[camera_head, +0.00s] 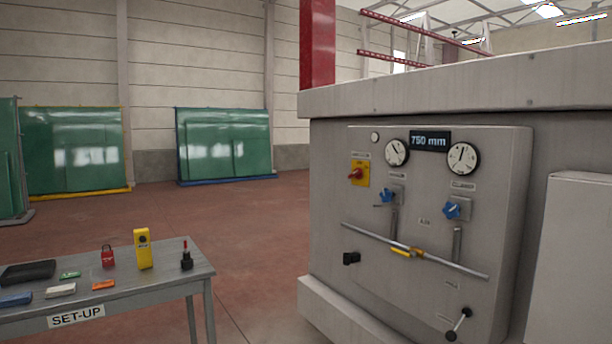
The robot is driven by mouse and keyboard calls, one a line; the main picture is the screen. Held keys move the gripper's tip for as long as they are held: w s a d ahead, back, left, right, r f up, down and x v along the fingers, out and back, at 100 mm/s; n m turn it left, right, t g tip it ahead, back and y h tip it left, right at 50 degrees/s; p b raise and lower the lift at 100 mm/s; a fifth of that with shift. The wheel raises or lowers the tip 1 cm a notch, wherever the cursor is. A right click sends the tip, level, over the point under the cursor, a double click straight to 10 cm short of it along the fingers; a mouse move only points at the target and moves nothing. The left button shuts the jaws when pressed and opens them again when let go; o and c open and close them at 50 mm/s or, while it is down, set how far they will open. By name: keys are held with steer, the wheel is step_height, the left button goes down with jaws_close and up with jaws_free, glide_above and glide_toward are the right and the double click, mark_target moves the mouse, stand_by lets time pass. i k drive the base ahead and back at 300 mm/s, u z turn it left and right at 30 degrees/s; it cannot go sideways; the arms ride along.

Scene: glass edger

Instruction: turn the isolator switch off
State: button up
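The isolator switch (356,174) is a red rotary knob on a yellow plate, at the upper left of the grey control panel (408,205) on the machine. A small label sits above it. The knob looks roughly level, but it is too small to tell its exact position. My gripper is not in the frame, and nothing touches the switch.
Two gauges (396,152), a "750 mm" display (430,141), blue valve knobs (452,210), a long rod (450,264) and a black crank (458,325) share the panel. The SET-UP table (180,280) with small items stands left. Open floor (255,225) lies between.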

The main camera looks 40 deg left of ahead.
mark_target(358, 173)
steer(key=u, duration=0.95)
steer(key=k, duration=0.4)
steer(key=u, duration=1.05)
steer(key=i, duration=1.5)
steer(key=z, duration=0.7)
